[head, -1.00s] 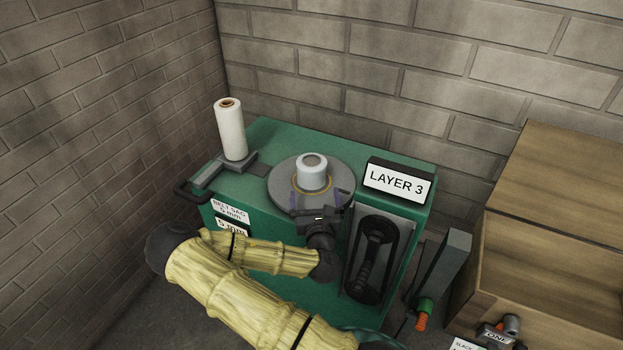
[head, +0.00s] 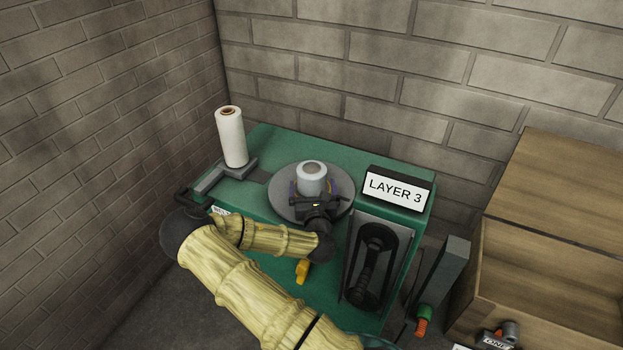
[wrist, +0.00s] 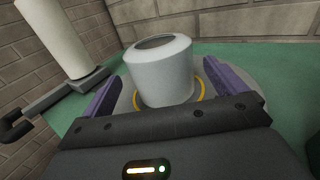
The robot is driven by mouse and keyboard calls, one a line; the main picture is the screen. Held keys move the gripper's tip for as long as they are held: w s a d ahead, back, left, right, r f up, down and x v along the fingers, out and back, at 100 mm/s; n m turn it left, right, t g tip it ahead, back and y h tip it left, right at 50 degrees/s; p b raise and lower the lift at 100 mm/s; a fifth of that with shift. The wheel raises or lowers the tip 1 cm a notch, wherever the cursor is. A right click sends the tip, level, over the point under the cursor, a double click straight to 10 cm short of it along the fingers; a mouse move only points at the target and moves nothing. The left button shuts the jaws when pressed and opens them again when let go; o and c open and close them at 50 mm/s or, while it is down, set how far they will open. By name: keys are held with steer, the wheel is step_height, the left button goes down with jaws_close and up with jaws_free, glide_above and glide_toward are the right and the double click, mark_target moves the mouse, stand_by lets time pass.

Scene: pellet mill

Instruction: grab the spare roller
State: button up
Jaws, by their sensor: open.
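A short, pale grey, hollow-topped cylinder (head: 311,176), apparently the spare roller, stands upright on a round grey plate (head: 283,205) on top of the green machine. It fills the middle of the wrist view (wrist: 162,75), with a yellow ring around its base. My gripper (head: 315,187) is open. Its purple fingers show to the left and right of the cylinder, with visible gaps in the wrist view. The gripper's dark body hides the cylinder's near lower part in the head view.
A tall white roll (head: 231,138) stands on a grey bracket at the machine's left, near a dark handle. A "LAYER 3" sign (head: 397,188) stands close on the right. Brick walls rise left and behind; a wooden crate (head: 540,275) is at far right.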

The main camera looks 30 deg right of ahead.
mark_target(312, 173)
steer(key=x, duration=0.3)
steer(key=p+x, duration=0.1)
steer(key=shift+w+d+r, duration=0.15)
steer(key=shift+w+r, duration=0.1)
steer(key=shift+r, duration=0.05)
steer(key=shift+w+d, duration=0.1)
steer(key=shift+w, duration=0.25)
steer(key=shift+c, duration=0.5)
steer(key=c, duration=1.8)
steer(key=shift+r, duration=0.1)
jaws_close()
